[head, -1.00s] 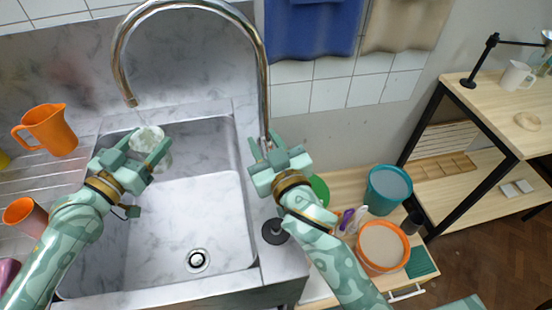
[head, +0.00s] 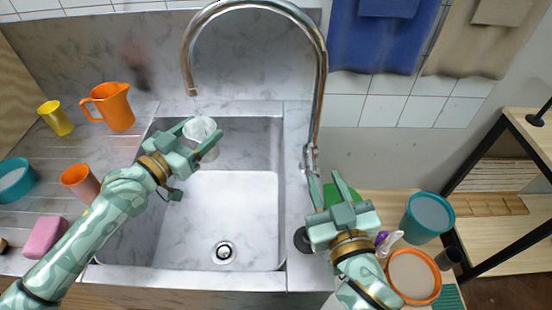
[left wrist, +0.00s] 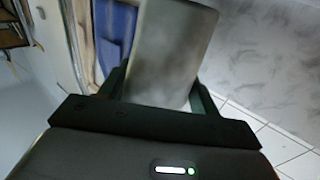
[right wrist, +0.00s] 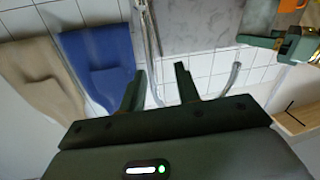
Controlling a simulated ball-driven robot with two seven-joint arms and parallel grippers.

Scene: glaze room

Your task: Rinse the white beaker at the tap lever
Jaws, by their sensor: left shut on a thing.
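My left gripper (head: 203,140) is shut on the white beaker (head: 201,127) and holds it upright over the back of the sink. The beaker's mouth is just below and slightly right of the spout of the curved tap (head: 192,84). I cannot make out a water stream. The beaker (left wrist: 170,50) also fills the space between the fingers in the left wrist view. The tap lever (head: 311,156) is low on the tap's right side. My right gripper (head: 326,180) is open and empty, just in front of the lever and slightly right of it.
The sink basin (head: 225,215) is clear below the beaker. An orange jug (head: 114,107), yellow cup (head: 55,118), orange cup (head: 80,182) and pink sponge (head: 45,237) are on the left drainer. A teal bucket (head: 427,217) and orange-rimmed bucket (head: 413,276) stand right of my right gripper.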

